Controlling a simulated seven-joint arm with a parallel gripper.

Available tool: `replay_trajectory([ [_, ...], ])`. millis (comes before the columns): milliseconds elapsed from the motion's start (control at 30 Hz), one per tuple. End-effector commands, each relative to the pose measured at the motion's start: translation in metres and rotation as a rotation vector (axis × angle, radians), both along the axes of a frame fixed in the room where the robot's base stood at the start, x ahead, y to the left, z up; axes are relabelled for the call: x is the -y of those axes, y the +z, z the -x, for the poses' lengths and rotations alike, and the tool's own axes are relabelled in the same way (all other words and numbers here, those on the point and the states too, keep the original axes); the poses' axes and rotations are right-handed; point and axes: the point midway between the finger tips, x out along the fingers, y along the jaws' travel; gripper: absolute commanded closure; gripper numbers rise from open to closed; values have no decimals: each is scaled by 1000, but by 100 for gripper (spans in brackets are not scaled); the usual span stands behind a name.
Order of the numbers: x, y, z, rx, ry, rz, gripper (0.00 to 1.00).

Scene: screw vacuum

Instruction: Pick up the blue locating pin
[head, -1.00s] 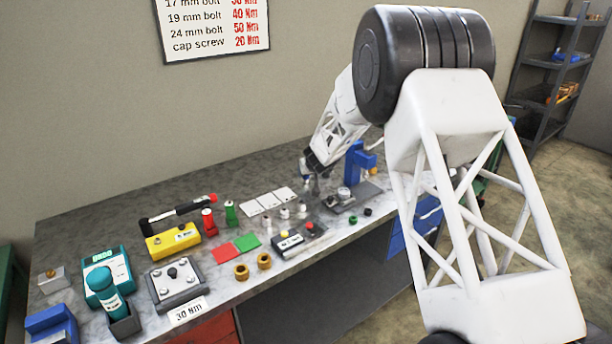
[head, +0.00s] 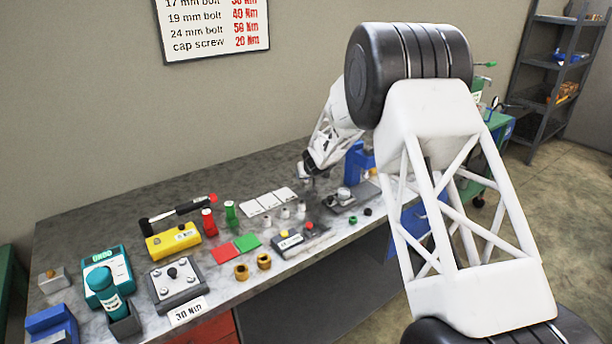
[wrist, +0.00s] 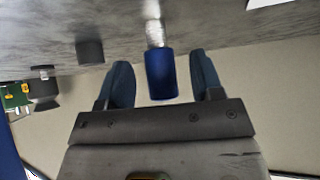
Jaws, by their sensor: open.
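The blue locating pin (wrist: 160,77) shows in the wrist view as a blue cylinder with a shiny metal end (wrist: 153,25) pointing to the top of the picture. My gripper (wrist: 160,58) is open, with one dark finger on each side of the pin. A gap shows between the pin and each finger, a little wider on the right. In the head view my gripper (head: 312,182) is small, low over the bench near a blue stand (head: 359,160). I cannot make out the pin there.
A dark cylinder (wrist: 90,51) stands left of the pin in the wrist view. In the head view, small white pieces (head: 284,212), white cards (head: 262,203) and a grey fixture (head: 344,198) crowd around my gripper. The bench's back left (head: 110,210) is clear.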

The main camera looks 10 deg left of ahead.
Motion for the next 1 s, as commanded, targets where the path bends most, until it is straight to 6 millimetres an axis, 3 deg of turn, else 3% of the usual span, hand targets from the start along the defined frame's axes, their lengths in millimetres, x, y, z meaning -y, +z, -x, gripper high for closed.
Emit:
replay_trajectory([
  [300,-7,-15,-13,-1,1,1,40],
  [967,-7,-17,-14,0,1,1,40],
  [1000,-7,-17,-14,0,1,1,44],
])
